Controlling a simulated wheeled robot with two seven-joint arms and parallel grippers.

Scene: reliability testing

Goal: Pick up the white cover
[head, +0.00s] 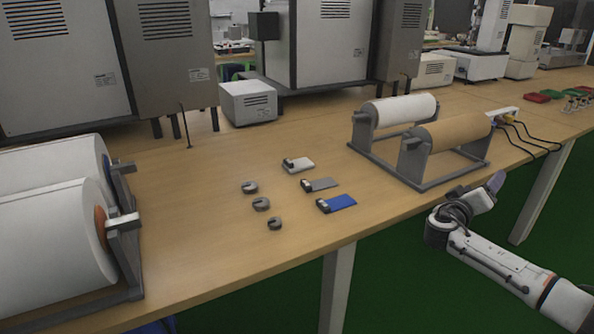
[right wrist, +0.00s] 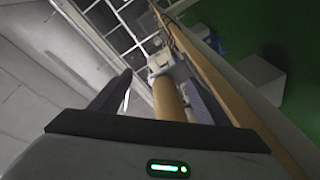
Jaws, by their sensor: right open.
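The white cover (head: 299,164) is a small flat white piece with a dark end. It lies on the wooden table at the back of a short row, behind a grey piece (head: 320,184) and a blue piece (head: 337,203) of like shape. My right gripper (head: 494,184) is off the table's front edge, well to the right of the cover and apart from it. Its jaws are open, and nothing shows between them. The cover cannot be made out in the right wrist view. My left gripper is not in view.
Several small grey discs (head: 261,204) lie left of the cover. Large white rolls (head: 50,235) stand at left. Bare table surrounds the small pieces.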

